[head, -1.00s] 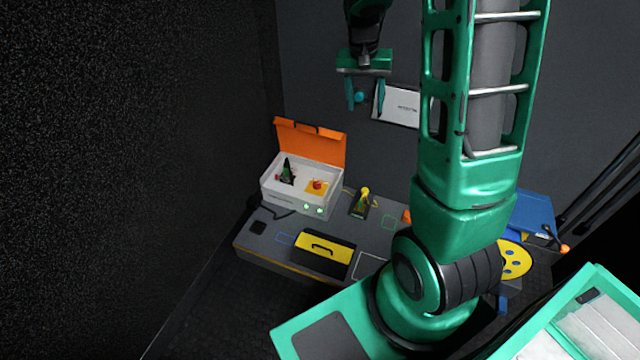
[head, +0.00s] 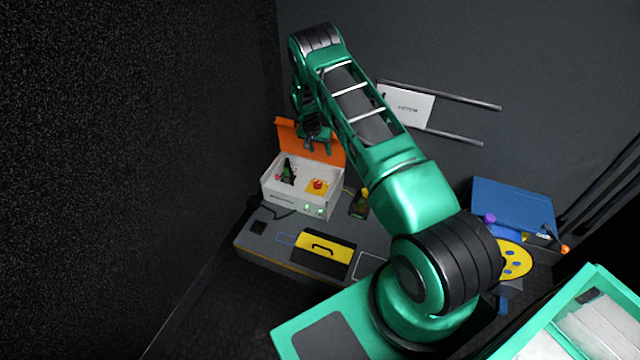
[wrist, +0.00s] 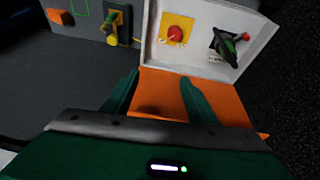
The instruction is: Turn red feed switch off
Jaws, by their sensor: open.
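A red rotary knob (head: 318,185) on a yellow plate sits inside an open white box (head: 288,205). In the wrist view the red knob (wrist: 175,33) is above the gap between my fingers. A dark lever switch with a green handle (head: 288,172) is in the same box, left of the knob; it also shows in the wrist view (wrist: 228,44). My gripper (head: 317,145) is open and empty, above the back of the box in front of the raised orange lid (head: 292,135). In the wrist view my fingers (wrist: 157,84) are apart over the orange lid, clear of the knob.
A yellow-topped device (head: 360,203) stands right of the box, partly hidden by my arm. A yellow and black case (head: 325,254) lies in front. A white sign (head: 405,107) and rails are on the wall.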

